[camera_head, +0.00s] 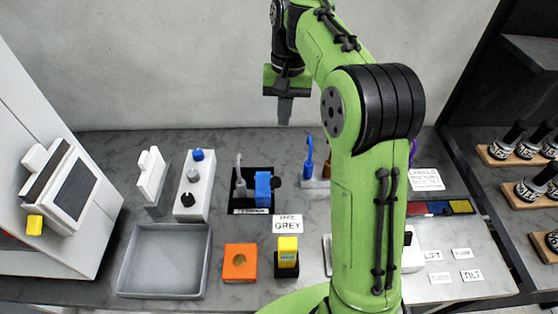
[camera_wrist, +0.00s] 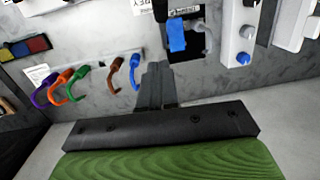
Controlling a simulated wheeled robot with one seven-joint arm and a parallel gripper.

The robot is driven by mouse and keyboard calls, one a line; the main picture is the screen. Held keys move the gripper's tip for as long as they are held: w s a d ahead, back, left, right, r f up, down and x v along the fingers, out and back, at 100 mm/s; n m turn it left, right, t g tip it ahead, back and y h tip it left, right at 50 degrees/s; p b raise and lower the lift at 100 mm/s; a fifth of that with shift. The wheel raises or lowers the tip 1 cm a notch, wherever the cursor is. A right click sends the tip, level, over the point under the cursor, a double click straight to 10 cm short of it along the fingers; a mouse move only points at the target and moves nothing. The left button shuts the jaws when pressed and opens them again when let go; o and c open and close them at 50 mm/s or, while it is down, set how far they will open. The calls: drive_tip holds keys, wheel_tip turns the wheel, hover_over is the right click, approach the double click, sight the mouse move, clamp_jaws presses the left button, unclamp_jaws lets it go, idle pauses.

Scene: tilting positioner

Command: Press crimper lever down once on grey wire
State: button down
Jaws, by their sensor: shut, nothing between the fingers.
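The crimper sits on the bench in a black base (camera_head: 264,209), with a blue block (camera_head: 263,188) standing on it and a small black knob (camera_head: 277,182) at its right. I cannot clearly tell which part is the lever. The grey wire (camera_head: 240,178) stands upright at the left of the blue block. In the wrist view the blue block (camera_wrist: 176,36) and the grey wire (camera_wrist: 207,40) show near the top edge. My gripper (camera_head: 284,122) is shut and empty, pointing down, above and behind the crimper, touching nothing. Its shut fingers also show in the wrist view (camera_wrist: 157,70).
A blue wire (camera_head: 309,158) and a brown wire (camera_wrist: 116,74) stand near the crimper, with several other coloured wires beyond. A white box with knobs (camera_head: 194,188) stands left. A grey tray (camera_head: 165,262), an orange block (camera_head: 240,263) and a yellow block (camera_head: 287,250) are in front.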

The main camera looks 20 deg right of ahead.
sight(276, 180)
drive_tip(key=s+f+b, duration=0.1)
drive_tip(key=f, duration=0.3)
drive_tip(key=s+a+f+b, duration=0.1)
drive_tip(key=f, duration=0.3)
drive_tip(key=a+f+b, duration=0.1)
drive_tip(key=f, duration=0.3)
drive_tip(key=shift+s+a, duration=0.1)
drive_tip(key=shift+s, duration=0.3)
drive_tip(key=shift+s+a+f, duration=0.2)
drive_tip(key=shift+s, duration=0.1)
drive_tip(key=shift+w+f, duration=0.1)
